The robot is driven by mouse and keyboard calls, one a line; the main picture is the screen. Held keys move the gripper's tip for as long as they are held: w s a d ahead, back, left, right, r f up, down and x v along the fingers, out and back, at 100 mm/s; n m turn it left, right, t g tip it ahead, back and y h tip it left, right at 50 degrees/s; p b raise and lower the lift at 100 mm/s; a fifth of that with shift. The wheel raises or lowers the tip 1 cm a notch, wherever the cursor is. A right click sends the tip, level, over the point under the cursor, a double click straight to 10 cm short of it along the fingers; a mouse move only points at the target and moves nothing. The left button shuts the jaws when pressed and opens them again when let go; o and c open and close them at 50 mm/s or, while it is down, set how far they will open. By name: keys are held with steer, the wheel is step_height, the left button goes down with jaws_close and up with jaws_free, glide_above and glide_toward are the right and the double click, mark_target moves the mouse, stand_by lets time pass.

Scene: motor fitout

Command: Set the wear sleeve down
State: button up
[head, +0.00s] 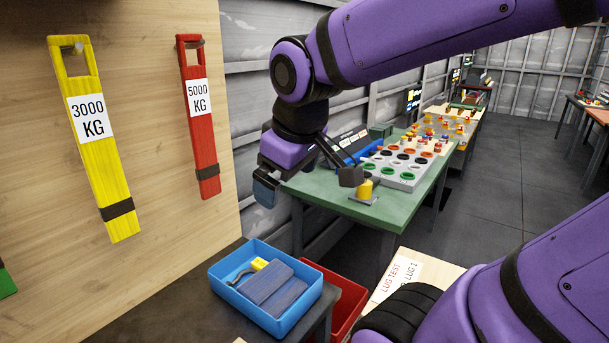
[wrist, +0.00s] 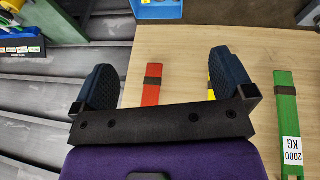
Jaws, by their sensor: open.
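My gripper (head: 267,188) is raised in front of the board, above and beyond the blue tray. In the wrist view its two dark blue fingers are wide apart, with nothing between them (wrist: 163,68). Blue-grey folded pieces (head: 273,288), which look like wear sleeves, lie in the blue tray (head: 222,285), well below my gripper and apart from it. I cannot tell for sure which piece is the wear sleeve. A small yellow item (head: 259,264) lies beside them in the tray.
A yellow 3000 KG sling (head: 88,155) and a red 5000 KG sling (head: 198,130) hang on the wooden board (head: 140,150). A red bin (head: 345,300) stands right of the tray. A green table (head: 385,208) with coloured parts stands behind.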

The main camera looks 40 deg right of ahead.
steer(key=s+m, duration=0.1)
steer(key=s+r+m, duration=0.1)
steer(key=s, duration=0.1)
steer(key=s+r+m+t+y, duration=0.1)
steer(key=s, duration=0.1)
steer(key=shift+a, duration=0.4)
stand_by(0.8)
